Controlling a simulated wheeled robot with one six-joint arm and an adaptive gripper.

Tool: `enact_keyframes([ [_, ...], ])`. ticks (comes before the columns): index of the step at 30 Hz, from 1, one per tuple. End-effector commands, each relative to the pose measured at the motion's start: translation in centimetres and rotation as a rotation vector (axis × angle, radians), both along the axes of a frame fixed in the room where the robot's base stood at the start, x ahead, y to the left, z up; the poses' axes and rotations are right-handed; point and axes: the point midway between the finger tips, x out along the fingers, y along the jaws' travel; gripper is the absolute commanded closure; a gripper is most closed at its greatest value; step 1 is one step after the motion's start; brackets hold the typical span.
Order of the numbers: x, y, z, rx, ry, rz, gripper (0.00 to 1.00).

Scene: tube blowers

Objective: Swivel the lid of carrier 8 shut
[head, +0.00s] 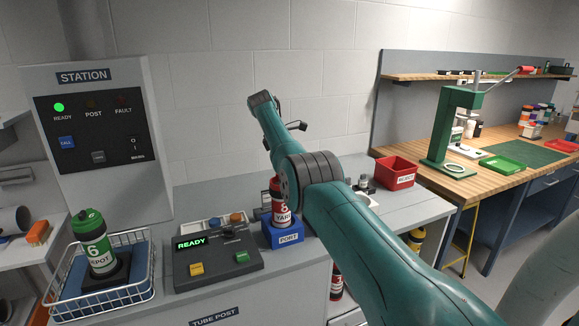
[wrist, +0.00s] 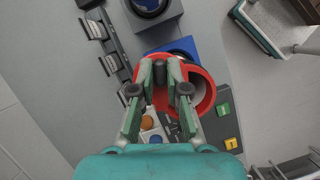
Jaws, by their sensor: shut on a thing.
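Carrier 8 (head: 281,206), a red tube with a white label, stands upright in the blue port block (head: 288,237) in the head view; my arm hides its top. In the wrist view, its red round mouth (wrist: 209,100) shows to the right, with a dark and pale interior visible. The red lid (wrist: 143,68) lies off to the left of the mouth, overlapping it, so the carrier is partly uncovered. My gripper (wrist: 160,73) is over the lid, its fingers close together and shut on it. The exact contact is hidden by the fingers.
A control box (head: 215,258) reading READY stands left of the port. A green carrier 6 (head: 93,240) sits in a wire basket (head: 143,280) at far left. A red bin (head: 397,172) stands to the right on the counter. The station panel (head: 97,132) rises behind.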

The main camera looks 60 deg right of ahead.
Motion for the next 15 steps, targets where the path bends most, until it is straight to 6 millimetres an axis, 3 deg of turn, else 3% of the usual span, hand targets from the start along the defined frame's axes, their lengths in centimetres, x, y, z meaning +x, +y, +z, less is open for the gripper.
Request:
enact_keyframes([
  [1, 0.01, 0.0, 0.02, 0.0, 0.0, 0.0, 1.0],
  [2, 0.0, 0.0, 0.01, 0.0, 0.0, 0.0, 0.79],
  [4, 0.0, 0.0, 0.01, 0.0, 0.0, 0.0, 0.61],
  [15, 0.02, -0.02, -0.01, 0.0, 0.0, 0.007, 0.6],
])
